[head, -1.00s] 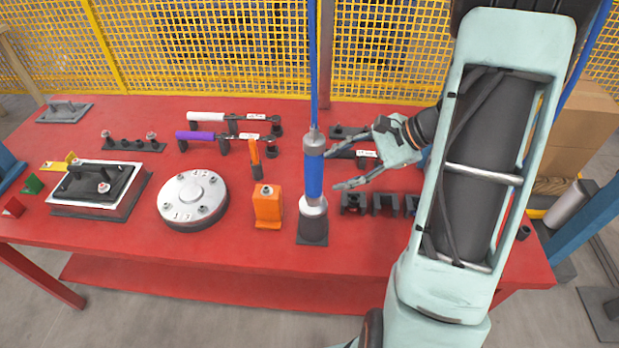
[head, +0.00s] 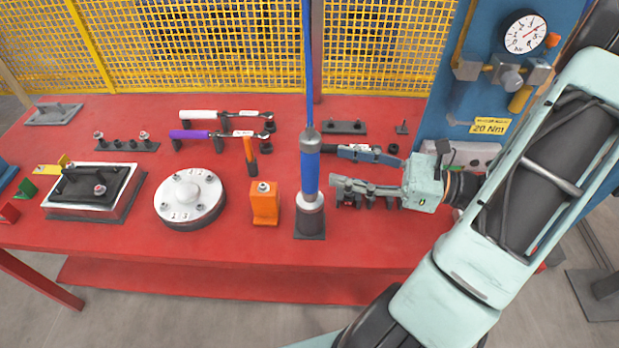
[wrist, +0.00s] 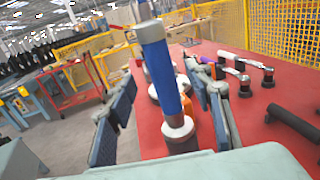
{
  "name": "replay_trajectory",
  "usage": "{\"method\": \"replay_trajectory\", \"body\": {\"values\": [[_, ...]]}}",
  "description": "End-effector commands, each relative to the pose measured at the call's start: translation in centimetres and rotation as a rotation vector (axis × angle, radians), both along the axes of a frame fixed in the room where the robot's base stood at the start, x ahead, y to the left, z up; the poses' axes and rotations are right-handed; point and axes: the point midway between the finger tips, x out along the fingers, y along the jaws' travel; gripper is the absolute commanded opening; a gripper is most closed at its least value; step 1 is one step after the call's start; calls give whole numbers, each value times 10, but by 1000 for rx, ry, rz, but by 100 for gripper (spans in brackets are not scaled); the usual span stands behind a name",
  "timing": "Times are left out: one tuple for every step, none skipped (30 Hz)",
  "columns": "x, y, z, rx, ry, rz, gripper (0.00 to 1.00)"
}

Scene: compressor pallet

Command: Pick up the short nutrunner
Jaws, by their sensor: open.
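The short nutrunner (head: 310,172) has a blue body with silver ends. It stands upright in a dark holder (head: 309,224) near the table's front, with a blue hose rising from its top. My gripper (head: 327,167) comes from the right, fingers pointing left, with its tips close beside the nutrunner's body. It is open and empty. In the wrist view the nutrunner (wrist: 163,75) appears between my two spread fingers, slightly tilted in the picture. Whether a fingertip touches it, I cannot tell.
An orange block (head: 264,205) stands just left of the nutrunner, with a round flange (head: 190,199) beyond it. Wrenches (head: 215,135) lie on stands behind. Dark holders (head: 352,198) sit below my fingers. A blue panel with a gauge (head: 524,33) rises at the right.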

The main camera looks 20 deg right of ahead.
Motion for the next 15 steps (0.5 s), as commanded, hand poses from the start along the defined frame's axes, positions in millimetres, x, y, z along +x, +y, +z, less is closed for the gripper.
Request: {"method": "replay_trajectory", "body": {"values": [[4,8,1,1,1,3,47],[6,11,1,1,1,2,47],[8,15,0,1,1,2,47],[10,17,0,-1,1,2,47],[11,18,0,-1,1,2,47],[12,20,0,-2,1,1,47],[13,22,-1,-3,2,1,47],[14,24,-1,-2,1,1,47],[16,28,-1,-1,1,2,47],[18,31,-1,0,1,3,47],[20,36,-2,0,1,4,47],[23,41,-3,0,2,3,47],[25,45,-3,0,2,4,47],[28,49,-4,0,2,4,47],[31,54,-4,-2,0,4,47]]}}
